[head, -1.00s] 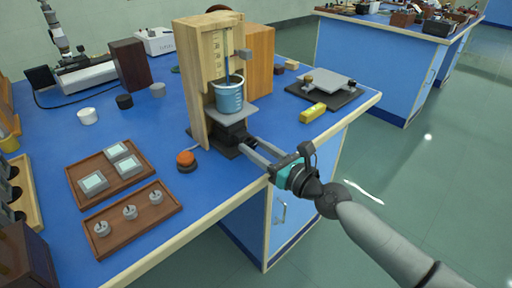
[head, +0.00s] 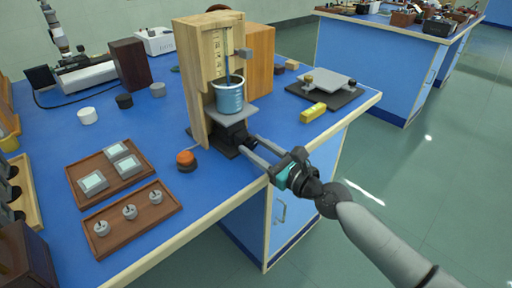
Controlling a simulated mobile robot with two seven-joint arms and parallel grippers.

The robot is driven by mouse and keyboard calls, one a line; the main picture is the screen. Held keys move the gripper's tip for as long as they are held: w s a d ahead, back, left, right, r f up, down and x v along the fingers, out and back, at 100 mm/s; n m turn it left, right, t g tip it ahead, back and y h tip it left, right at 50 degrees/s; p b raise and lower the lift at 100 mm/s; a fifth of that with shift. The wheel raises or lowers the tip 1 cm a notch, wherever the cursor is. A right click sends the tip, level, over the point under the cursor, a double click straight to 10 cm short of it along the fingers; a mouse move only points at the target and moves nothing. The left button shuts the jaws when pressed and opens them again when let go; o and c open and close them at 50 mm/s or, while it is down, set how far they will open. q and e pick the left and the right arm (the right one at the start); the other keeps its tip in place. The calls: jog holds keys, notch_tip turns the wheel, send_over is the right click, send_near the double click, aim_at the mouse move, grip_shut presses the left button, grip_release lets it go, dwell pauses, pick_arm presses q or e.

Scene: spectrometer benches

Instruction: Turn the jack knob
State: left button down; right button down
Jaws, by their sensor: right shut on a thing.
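The jack (head: 232,134) is a dark base with a grey top plate (head: 238,112), standing at the foot of a wooden stand (head: 196,85). A blue beaker (head: 229,97) sits on the plate. The dark jack knob (head: 251,142) sticks out at the jack's front right. My right gripper (head: 252,147) reaches in from the right with its fingertips on either side of the knob and is shut on it. Part of the knob is hidden by the fingers. My left gripper is not in view.
An orange-and-black button (head: 186,160) sits left of the gripper. A yellow block (head: 313,112) and a grey plate on a black base (head: 325,88) lie to the right. Two brown trays (head: 130,213) hold small parts at the left. The blue bench's front edge runs under my right arm.

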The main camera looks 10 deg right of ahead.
jog(key=shift+n, duration=1.1)
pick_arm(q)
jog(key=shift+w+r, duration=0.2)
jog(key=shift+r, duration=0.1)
pick_arm(e)
jog(key=shift+n, duration=0.8)
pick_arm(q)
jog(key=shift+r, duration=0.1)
pick_arm(e)
jog(key=c, duration=0.5)
grip_release()
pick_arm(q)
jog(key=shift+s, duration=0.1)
pick_arm(e)
jog(key=shift+o, duration=0.4)
